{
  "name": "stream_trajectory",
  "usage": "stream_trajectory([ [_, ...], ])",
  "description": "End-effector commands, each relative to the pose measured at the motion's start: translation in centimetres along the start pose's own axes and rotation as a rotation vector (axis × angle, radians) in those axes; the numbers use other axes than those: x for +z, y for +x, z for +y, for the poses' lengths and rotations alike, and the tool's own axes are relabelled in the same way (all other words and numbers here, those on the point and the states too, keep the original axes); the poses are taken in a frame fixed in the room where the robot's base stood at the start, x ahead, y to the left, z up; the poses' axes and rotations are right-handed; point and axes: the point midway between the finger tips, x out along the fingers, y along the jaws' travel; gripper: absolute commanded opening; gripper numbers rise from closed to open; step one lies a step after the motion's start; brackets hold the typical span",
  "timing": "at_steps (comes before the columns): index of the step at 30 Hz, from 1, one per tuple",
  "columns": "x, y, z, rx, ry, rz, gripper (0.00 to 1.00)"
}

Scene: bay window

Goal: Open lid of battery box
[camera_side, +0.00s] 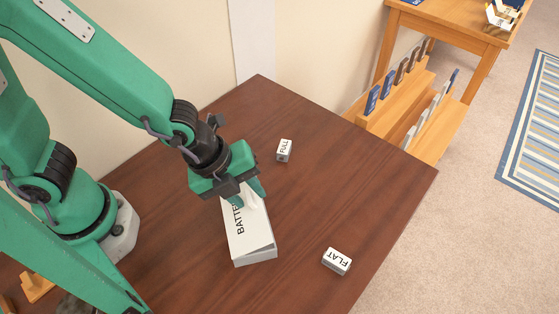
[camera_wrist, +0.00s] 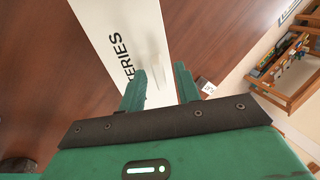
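The battery box (camera_side: 252,237) is a long white box with dark lettering on its lid, lying on the brown table in the side view. Its lid (camera_wrist: 118,25) fills the upper middle of the wrist view and reads "...TERIES". The lid covers the box; at the near end its edge looks slightly uneven, and I cannot tell whether there is a gap. My gripper (camera_side: 251,203) is low over the box's far part, hiding some of the lettering. Its two green fingers (camera_wrist: 161,84) are apart, with a pale piece of the lid between them. I cannot tell whether they touch it.
A small white block marked "FULL" (camera_side: 284,150) stands behind the box. Another marked "FLAT" (camera_side: 337,261) lies to its right near the table's edge. The brown table (camera_side: 350,190) is otherwise clear around them. A wooden rack (camera_side: 400,105) stands beyond the table.

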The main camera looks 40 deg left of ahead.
Motion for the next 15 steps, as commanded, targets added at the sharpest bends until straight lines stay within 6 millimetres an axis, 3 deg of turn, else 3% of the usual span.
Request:
stream_trajectory([
  [15, 0.0, -1.7, -0.1, -0.002, 0.000, 0.000, 0.33],
])
